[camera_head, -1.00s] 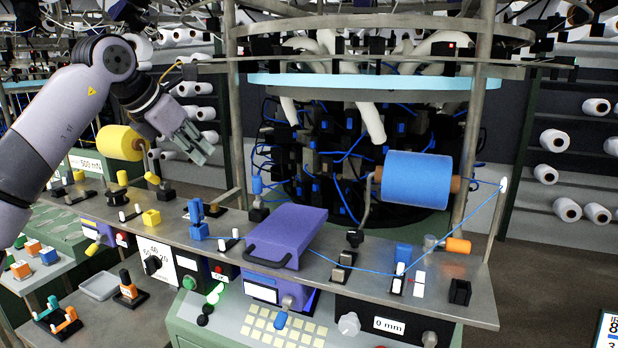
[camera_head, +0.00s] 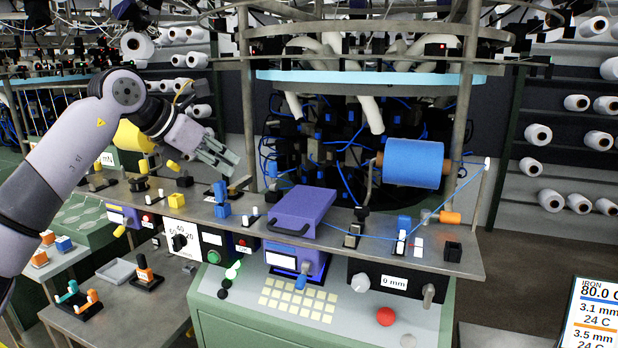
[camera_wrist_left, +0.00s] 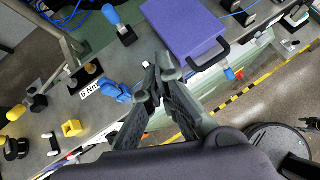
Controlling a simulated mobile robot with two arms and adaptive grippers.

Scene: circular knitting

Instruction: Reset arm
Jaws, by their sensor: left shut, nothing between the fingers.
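My left gripper (camera_head: 222,158) reaches in from the left in the head view and hangs in the air above the left part of the machine's grey shelf (camera_head: 195,217). Its fingers are together with nothing between them. It also shows in the left wrist view (camera_wrist_left: 158,72), with the blue handle (camera_wrist_left: 116,92) at its left and the purple box (camera_wrist_left: 182,30) beyond it. It looks apart from both.
The blue spool (camera_head: 413,162) is at the shelf's right, with its blue yarn running to a post. The purple box (camera_head: 303,212) sits mid-shelf. A yellow block (camera_head: 184,181) and the yellow spool (camera_head: 134,136) are near my left arm. A display panel (camera_head: 592,312) is at far right.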

